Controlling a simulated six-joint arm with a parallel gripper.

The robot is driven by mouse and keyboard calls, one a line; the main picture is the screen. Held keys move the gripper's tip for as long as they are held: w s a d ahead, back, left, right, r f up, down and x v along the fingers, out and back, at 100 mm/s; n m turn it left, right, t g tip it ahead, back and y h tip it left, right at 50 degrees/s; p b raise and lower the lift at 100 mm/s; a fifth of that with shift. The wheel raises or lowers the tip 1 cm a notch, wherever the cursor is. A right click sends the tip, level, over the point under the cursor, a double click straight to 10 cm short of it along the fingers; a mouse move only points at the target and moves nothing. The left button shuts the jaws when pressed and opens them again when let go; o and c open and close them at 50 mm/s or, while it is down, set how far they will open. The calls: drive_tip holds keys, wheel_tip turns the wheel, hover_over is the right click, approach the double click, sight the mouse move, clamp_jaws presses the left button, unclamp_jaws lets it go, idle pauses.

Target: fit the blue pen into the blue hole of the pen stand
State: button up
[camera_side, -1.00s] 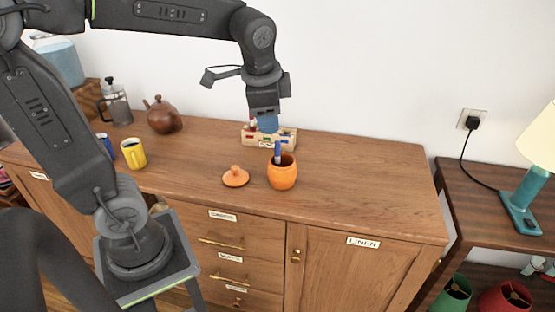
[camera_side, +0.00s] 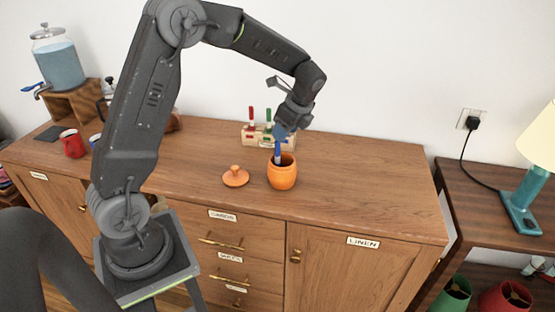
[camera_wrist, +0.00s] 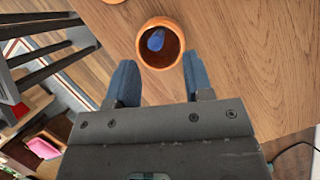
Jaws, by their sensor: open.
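The blue pen (camera_side: 278,152) stands in an orange jar (camera_side: 283,176) on the sideboard, its upper part above the rim. In the wrist view the blue pen (camera_wrist: 155,41) shows inside the round jar (camera_wrist: 146,22). My gripper (camera_side: 280,134) is close above the jar, its blue fingers near the pen's top. In the wrist view my gripper (camera_wrist: 157,75) is open, with nothing between its fingers, and the jar lies ahead of the fingertips. The wooden pen stand (camera_side: 249,137) is behind, holding a red pen (camera_side: 251,114) and a green pen (camera_side: 269,115). Its blue hole is hidden or unclear.
An orange lid (camera_side: 235,176) lies left of the jar. A red mug (camera_side: 72,143) and a water dispenser (camera_side: 57,62) are at the far left. The sideboard top (camera_side: 365,185) right of the jar is clear up to its edge.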

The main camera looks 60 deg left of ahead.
sight(276, 154)
drive_tip(key=x, duration=0.7)
drive_tip(key=shift+s+a+f, duration=0.15)
drive_tip(key=shift+s+f, duration=0.05)
drive_tip(key=shift+s, duration=0.1)
clamp_jaws()
